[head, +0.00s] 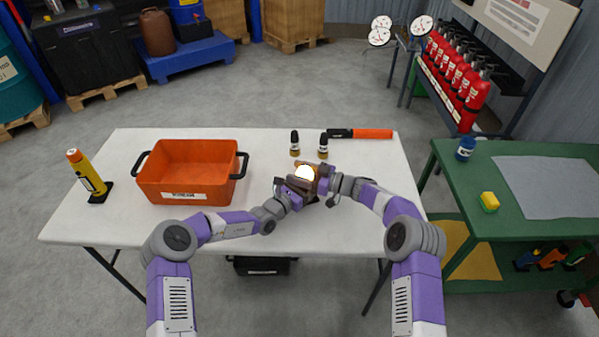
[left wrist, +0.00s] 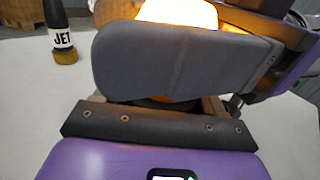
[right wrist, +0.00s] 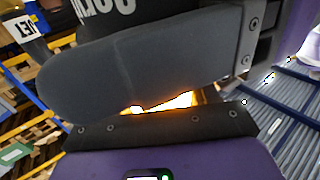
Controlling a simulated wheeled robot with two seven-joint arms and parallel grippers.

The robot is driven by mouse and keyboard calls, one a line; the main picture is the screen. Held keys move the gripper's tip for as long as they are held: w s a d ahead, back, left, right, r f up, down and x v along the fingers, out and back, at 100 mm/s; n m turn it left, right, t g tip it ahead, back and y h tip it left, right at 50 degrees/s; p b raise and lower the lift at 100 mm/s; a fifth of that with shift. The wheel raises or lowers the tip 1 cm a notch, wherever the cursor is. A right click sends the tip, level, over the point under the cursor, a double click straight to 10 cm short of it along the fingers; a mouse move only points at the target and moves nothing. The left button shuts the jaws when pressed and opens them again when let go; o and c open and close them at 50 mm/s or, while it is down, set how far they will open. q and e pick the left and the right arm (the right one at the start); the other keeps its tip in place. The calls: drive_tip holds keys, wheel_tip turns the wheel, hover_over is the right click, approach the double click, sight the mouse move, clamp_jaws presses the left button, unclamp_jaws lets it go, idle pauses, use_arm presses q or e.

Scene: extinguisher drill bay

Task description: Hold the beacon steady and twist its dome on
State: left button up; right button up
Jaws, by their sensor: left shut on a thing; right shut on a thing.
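The beacon's dome (head: 305,172) glows white and orange above the table's front part, right of middle. It also shows at the top of the left wrist view (left wrist: 178,12) and as a bright strip between the fingers in the right wrist view (right wrist: 165,103). My left gripper (head: 297,188) is shut on the beacon's body, low and from the left. My right gripper (head: 322,178) is shut on the dome from the right, at a higher level. The fingers hide most of the body and the joint between body and dome, so I cannot tell how they are seated.
A green bench (head: 470,165) stands at right. The front table strip is clear.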

use_arm(q)
drive_tip(key=shift+f, duration=0.15)
use_arm(e)
drive_tip(key=shift+r+g, duration=0.1)
drive_tip(key=shift+g, duration=0.2)
drive_tip(key=o, duration=1)
drive_tip(key=shift+s, duration=0.1)
drive_tip(key=v, duration=1.2)
use_arm(q)
drive_tip(key=o, duration=1.4)
drive_tip(key=shift+o, duration=0.2)
